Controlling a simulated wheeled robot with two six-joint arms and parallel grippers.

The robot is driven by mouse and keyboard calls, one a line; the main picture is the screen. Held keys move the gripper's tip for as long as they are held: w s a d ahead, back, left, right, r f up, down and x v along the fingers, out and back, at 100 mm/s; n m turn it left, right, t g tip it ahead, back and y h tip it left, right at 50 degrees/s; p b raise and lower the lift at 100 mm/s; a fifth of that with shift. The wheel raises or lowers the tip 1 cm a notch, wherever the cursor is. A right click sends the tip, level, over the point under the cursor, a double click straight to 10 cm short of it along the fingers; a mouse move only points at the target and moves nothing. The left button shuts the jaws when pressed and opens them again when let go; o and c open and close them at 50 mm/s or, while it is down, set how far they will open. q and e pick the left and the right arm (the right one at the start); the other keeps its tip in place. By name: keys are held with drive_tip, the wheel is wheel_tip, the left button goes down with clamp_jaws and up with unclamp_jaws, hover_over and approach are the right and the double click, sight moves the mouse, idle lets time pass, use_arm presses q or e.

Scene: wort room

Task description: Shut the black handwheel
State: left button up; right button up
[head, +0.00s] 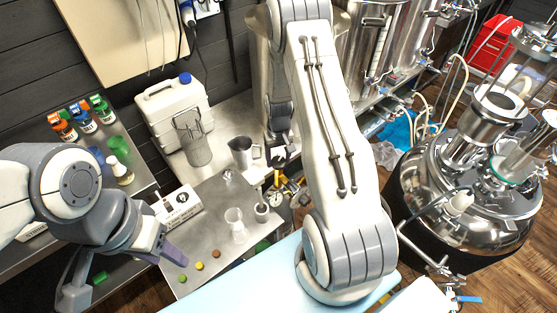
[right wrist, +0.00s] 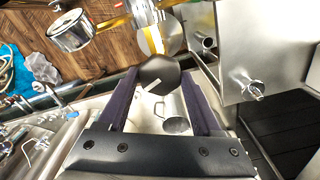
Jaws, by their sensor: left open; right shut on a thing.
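The black handwheel (right wrist: 158,72), a round black disc with a white mark, sits between the fingertips of my right gripper (right wrist: 160,80) in the right wrist view. The dark fingers lie on either side of it, and the gripper is shut on it. In the head view my right gripper (head: 280,158) points down beside the metal table's back right corner; I cannot make out the handwheel there.
The metal table (head: 205,265) holds a metal jug (head: 242,152), a clear beaker (head: 236,222) and a white instrument (head: 178,208). A white canister (head: 172,112) stands behind. Yellow-handled fittings and a gauge (head: 283,179) are close below my right gripper. A steel vessel (head: 470,200) stands at right.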

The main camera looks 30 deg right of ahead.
sight(279, 161)
drive_tip(key=m+b, duration=0.1)
drive_tip(key=m, duration=0.4)
drive_tip(key=shift+m, duration=0.3)
drive_tip(key=m+b, duration=0.1)
drive_tip(key=m, duration=0.9)
drive_tip(key=shift+m+b, duration=0.35)
drive_tip(key=shift+m, duration=0.05)
drive_tip(key=m, duration=0.5)
drive_tip(key=shift+m, duration=0.4)
drive_tip(key=o, duration=1.3)
drive_tip(key=shift+o, duration=0.2)
wheel_tip(279, 161, up, 10)
drive_tip(key=b, duration=0.2)
drive_tip(key=shift+r, duration=0.25)
